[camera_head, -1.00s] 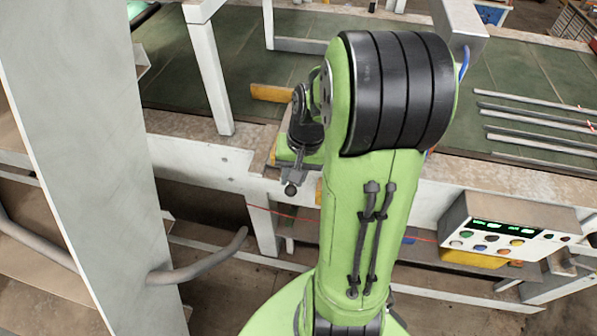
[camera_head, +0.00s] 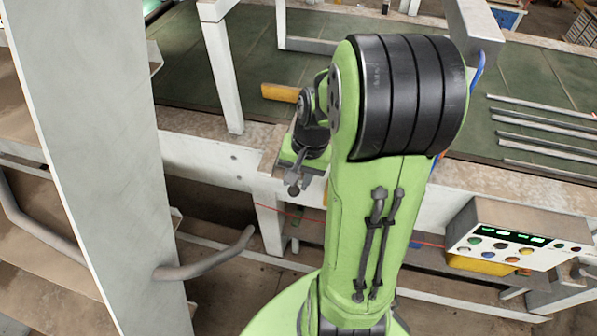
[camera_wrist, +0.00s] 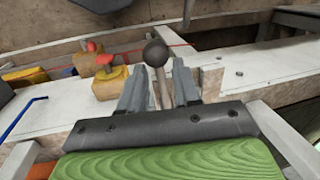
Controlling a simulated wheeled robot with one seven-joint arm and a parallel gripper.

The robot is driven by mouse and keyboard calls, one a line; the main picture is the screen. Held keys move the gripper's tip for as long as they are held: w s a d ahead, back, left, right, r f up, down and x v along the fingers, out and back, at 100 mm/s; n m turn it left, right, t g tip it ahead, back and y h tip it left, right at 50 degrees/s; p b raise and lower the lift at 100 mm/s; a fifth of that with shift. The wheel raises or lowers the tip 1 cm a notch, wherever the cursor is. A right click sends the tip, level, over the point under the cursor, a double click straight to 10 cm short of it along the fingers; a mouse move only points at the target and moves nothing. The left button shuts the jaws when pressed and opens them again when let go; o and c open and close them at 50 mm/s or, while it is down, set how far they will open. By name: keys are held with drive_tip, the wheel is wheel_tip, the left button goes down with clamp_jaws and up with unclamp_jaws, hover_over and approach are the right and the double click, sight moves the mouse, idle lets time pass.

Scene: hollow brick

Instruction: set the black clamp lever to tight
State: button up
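The black clamp lever shows in the wrist view as a dark ball knob (camera_wrist: 155,52) on a thin pale rod. My gripper (camera_wrist: 160,88) has one grey finger on each side of the rod. Narrow gaps seem to show between rod and fingers, so it looks open around the lever; contact is hard to judge. In the head view the small dark ball (camera_head: 293,190) sticks out just below my gripper (camera_head: 298,176), at the front edge of the table. The lever's pivot and any tight mark are hidden.
Red-handled yellow blocks (camera_wrist: 104,70) stand left of the lever in the wrist view. A control box (camera_head: 520,240) hangs at the table's right front. A pale post (camera_head: 222,75) rises left of my gripper. Metal bars (camera_head: 545,130) lie on the green table top (camera_head: 420,30).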

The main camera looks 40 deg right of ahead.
drive_tip(key=shift+o, duration=0.3)
drive_tip(key=shift+s+a+r, duration=0.1)
drive_tip(key=shift+a, duration=0.05)
drive_tip(key=shift+d+r, duration=0.2)
wheel_tip(320, 180, up, 15)
drive_tip(key=s+d+p, duration=0.1)
drive_tip(key=s+p, duration=0.1)
drive_tip(key=p, duration=0.1)
drive_tip(key=shift+s+d, duration=0.15)
drive_tip(key=shift+d, duration=0.2)
